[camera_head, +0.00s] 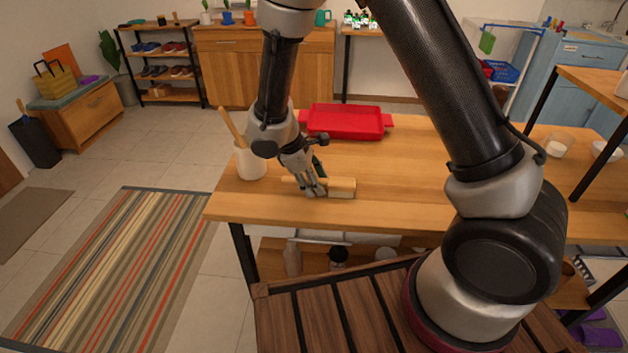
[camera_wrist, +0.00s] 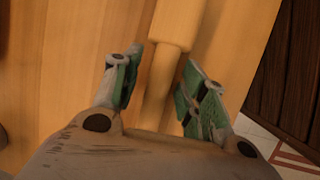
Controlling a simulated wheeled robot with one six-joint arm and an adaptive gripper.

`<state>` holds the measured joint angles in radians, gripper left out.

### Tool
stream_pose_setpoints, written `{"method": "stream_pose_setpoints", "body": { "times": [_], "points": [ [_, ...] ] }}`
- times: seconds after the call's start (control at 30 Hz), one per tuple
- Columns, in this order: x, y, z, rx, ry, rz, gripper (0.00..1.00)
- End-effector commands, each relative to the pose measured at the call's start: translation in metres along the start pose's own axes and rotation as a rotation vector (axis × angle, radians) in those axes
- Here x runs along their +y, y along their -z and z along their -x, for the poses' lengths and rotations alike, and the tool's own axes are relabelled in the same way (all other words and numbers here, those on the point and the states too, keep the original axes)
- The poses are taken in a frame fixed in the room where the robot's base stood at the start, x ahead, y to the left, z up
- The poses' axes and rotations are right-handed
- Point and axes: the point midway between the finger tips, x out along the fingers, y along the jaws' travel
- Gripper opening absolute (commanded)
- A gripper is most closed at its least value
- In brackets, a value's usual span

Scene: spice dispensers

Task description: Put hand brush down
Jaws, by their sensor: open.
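The hand brush (camera_head: 341,188) lies on the wooden table (camera_head: 415,160), near its front left part. It is a pale wooden piece with a thicker block to the right and a thinner handle to the left. In the wrist view the brush's thinner handle (camera_wrist: 158,88) runs between the fingers, with the thicker block (camera_wrist: 176,22) beyond them. My gripper (camera_head: 314,190) is at the handle, with its green-padded fingers apart on either side. In the wrist view my gripper (camera_wrist: 160,92) is open, with gaps between fingers and handle. The handle's near end is hidden by the gripper body.
A white crock (camera_head: 250,163) with a wooden utensil stands left of my gripper. A red tray (camera_head: 345,122) lies behind it. The table is clear to the right, up to a glass jar (camera_head: 559,146) and a white bowl (camera_head: 606,152). The table's front edge is close.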

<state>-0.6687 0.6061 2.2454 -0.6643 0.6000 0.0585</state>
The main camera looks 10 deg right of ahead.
Motion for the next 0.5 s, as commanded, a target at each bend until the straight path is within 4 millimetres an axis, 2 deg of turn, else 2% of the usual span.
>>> {"method": "stream_pose_setpoints", "body": {
  "times": [0.13, 0.23, 0.5],
  "points": [
    [0.001, -0.001, 0.003, 0.001, -0.001, 0.000, 0.43],
    [0.002, 0.000, 0.015, 0.004, -0.003, -0.002, 0.43],
    [0.001, 0.000, 0.075, 0.005, -0.003, 0.000, 0.43]
  ]
}}
